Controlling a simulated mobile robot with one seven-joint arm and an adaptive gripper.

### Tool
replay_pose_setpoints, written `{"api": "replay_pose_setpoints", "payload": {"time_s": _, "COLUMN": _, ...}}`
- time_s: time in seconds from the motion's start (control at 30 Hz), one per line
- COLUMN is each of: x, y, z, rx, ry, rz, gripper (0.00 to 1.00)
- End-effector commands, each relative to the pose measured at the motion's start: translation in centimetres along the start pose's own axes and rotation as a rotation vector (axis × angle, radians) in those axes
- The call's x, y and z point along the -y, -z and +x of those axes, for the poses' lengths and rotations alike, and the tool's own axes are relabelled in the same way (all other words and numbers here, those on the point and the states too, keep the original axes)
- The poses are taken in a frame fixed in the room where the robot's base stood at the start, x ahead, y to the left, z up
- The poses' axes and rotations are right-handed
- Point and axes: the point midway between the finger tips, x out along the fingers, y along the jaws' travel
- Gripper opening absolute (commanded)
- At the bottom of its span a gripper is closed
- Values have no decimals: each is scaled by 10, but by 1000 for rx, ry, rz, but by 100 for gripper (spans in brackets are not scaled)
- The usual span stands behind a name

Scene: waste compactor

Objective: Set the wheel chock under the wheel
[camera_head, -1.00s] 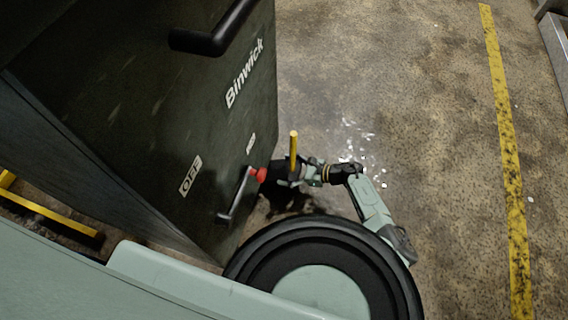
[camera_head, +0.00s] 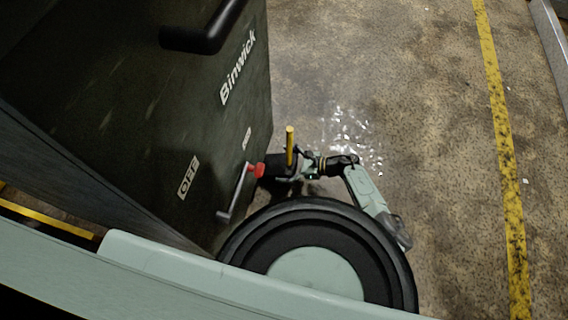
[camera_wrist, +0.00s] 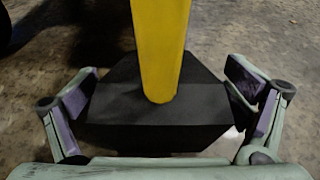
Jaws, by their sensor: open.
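The wheel chock is a black wedge-like block (camera_wrist: 155,125) with a yellow upright handle (camera_wrist: 165,45). In the head view its yellow handle (camera_head: 290,146) stands up by the bin's lower right corner. My gripper (camera_wrist: 162,95) is open, with one finger on each side of the black block; I cannot tell whether the fingers touch it. In the head view my gripper (camera_head: 300,168) is small and partly covers the block. A dark rounded shape (camera_wrist: 12,28) at the wrist view's upper left may be the wheel. No wheel is clear under the bin in the head view.
A dark bin marked "Binwick" (camera_head: 130,90) fills the left. The floor (camera_head: 410,100) to the right is clear up to a yellow line (camera_head: 500,120).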

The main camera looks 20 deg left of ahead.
Motion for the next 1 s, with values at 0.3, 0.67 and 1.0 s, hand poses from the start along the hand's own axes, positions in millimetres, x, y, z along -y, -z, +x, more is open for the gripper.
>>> {"api": "replay_pose_setpoints", "payload": {"time_s": 0.3, "x": 0, "y": 0, "z": 0, "rx": 0, "ry": 0, "rz": 0, "gripper": 100}}
{"api": "replay_pose_setpoints", "payload": {"time_s": 0.67, "x": 1, "y": -1, "z": -46, "rx": -2, "ry": 4, "rz": 0, "gripper": 100}}
{"api": "replay_pose_setpoints", "payload": {"time_s": 1.0, "x": 0, "y": 0, "z": -108, "rx": -1, "ry": 1, "rz": -1, "gripper": 100}}
